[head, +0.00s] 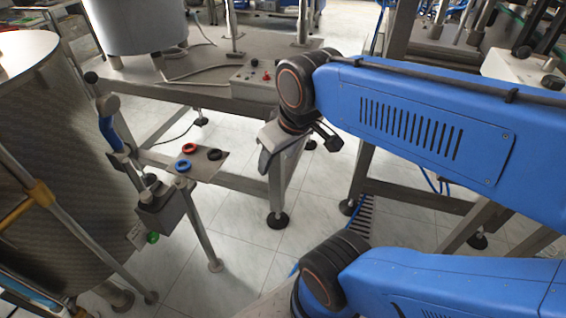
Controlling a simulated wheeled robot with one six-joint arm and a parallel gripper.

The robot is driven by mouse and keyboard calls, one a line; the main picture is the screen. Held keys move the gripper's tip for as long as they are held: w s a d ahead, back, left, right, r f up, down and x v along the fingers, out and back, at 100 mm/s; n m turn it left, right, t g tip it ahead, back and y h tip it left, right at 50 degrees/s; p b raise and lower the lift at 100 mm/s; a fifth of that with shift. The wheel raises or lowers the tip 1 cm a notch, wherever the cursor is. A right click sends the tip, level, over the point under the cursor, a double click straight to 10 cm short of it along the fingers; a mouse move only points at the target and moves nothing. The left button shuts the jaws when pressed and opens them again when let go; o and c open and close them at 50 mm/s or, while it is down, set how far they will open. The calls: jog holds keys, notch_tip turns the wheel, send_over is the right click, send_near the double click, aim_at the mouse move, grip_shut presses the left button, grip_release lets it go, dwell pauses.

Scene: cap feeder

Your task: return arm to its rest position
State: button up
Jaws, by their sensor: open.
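My blue arm reaches in from the right, and its black wrist joint hangs beside a grey metal stand. My gripper (270,150) is at the arm's end, pointing down, and is open. Nothing shows between its fingers, which are small and partly blurred against the stand's leg. It is apart from a small grey plate (200,172) to its left. On that plate lie a red ring (189,148), a blue ring (182,166) and a black ring (214,155).
A large metal drum (60,150) fills the left side. A metal table (190,65) with a cylindrical bowl (135,22) and a control box (255,80) stands behind the gripper. Clear tiled floor (235,230) shows below the plate.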

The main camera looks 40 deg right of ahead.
jog(key=shift+s+d+f+m, duration=0.1)
jog(key=shift+s+f+m, duration=0.15)
jog(key=shift+s+m, duration=0.15)
jog(key=shift+s+f+m, duration=0.2)
jog(key=shift+s+m, duration=0.1)
jog(key=shift+s, duration=0.2)
